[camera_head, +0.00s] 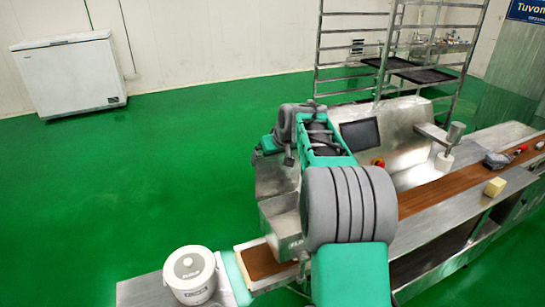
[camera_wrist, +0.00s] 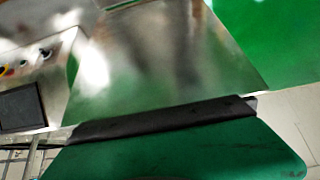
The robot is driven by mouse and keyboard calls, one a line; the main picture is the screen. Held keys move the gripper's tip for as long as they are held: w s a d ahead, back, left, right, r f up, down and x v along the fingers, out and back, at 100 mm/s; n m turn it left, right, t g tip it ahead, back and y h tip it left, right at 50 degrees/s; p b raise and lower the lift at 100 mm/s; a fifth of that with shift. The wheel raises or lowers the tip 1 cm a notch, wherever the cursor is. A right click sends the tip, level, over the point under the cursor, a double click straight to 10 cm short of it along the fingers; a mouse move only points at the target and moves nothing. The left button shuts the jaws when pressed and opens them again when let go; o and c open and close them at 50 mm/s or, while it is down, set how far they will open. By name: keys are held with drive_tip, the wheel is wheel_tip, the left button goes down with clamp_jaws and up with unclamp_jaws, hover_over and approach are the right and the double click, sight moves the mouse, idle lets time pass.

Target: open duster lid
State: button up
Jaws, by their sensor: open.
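A steel box with a partly hidden label starting "FLO" (camera_head: 293,245) stands at the left part of the machine in the head view; I take it for the duster. Its top (camera_head: 280,208) looks closed, but my arm covers its right side. In the wrist view a broad shiny steel panel (camera_wrist: 170,60) lies beyond my gripper (camera_wrist: 165,118); I cannot tell whether it is the duster lid. My gripper's dark edge shows across the lower picture. It is open, with nothing seen held. In the head view my arm hides its fingertips.
A dark screen (camera_head: 360,134) and a red button (camera_head: 378,162) are on the machine. A white flour bucket (camera_head: 190,274) stands at the front left. A brown conveyor belt (camera_head: 440,190) runs right, with a yellow block (camera_head: 495,187) beside it. Green floor is clear at left.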

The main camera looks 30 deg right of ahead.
wheel_tip(320, 180, up, 9)
drive_tip(key=p, duration=0.5)
drive_tip(key=shift+s+f, duration=0.15)
drive_tip(key=shift+s, duration=0.25)
drive_tip(key=b+v, duration=0.1)
drive_tip(key=v, duration=0.6)
drive_tip(key=shift+s+r+b, duration=0.25)
drive_tip(key=shift+r+b, duration=0.05)
drive_tip(key=shift+c, duration=0.4)
